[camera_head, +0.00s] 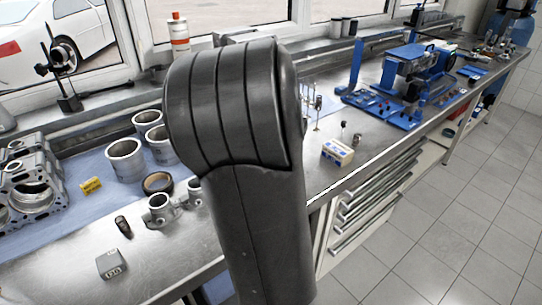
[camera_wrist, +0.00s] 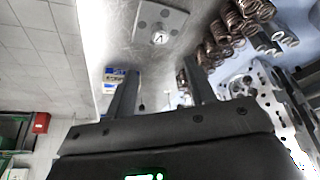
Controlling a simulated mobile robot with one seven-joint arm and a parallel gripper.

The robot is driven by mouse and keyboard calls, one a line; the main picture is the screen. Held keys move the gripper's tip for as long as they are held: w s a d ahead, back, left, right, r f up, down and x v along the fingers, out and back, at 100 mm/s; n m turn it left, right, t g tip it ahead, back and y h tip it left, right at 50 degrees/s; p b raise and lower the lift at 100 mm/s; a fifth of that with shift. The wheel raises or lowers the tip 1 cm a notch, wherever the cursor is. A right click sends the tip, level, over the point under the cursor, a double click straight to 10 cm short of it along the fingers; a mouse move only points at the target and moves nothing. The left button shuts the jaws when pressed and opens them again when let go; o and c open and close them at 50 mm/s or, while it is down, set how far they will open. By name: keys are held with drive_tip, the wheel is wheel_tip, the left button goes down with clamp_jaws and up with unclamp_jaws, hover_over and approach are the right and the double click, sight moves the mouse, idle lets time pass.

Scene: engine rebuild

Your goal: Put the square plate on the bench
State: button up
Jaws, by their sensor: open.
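A square grey plate (camera_wrist: 160,24) with dark round holes near its corners and a bright knob or bolt at its middle shows at the top of the wrist view. It appears to lie on the metal bench (camera_wrist: 122,45), near the bench edge. My gripper (camera_wrist: 160,78) is open, its two dark fingers apart with nothing visibly held between them. The plate is beyond the fingertips, apart from them. In the head view my arm covers the middle of the bench (camera_head: 165,270); neither the plate nor my gripper can be made out there.
Several coil springs (camera_wrist: 222,42) lie beside the plate in the wrist view. Tiled floor (camera_head: 450,220) lies open at right.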

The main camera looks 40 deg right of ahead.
drive_tip(key=s+a+r+n+t+y, duration=0.1)
drive_tip(key=s+a+r+n+y, duration=0.15)
drive_tip(key=a, duration=0.75)
drive_tip(key=s+a+r+n+t+y, duration=0.1)
drive_tip(key=s+a+r+n+y, duration=0.15)
drive_tip(key=a, duration=0.65)
drive_tip(key=s+a+r+n+t+h, duration=0.1)
drive_tip(key=s+a+n, duration=0.5)
drive_tip(key=s+a, duration=0.6)
drive_tip(key=shift+s+a+r, duration=0.15)
drive_tip(key=shift+s+a, duration=0.2)
drive_tip(key=shift+a, duration=0.8)
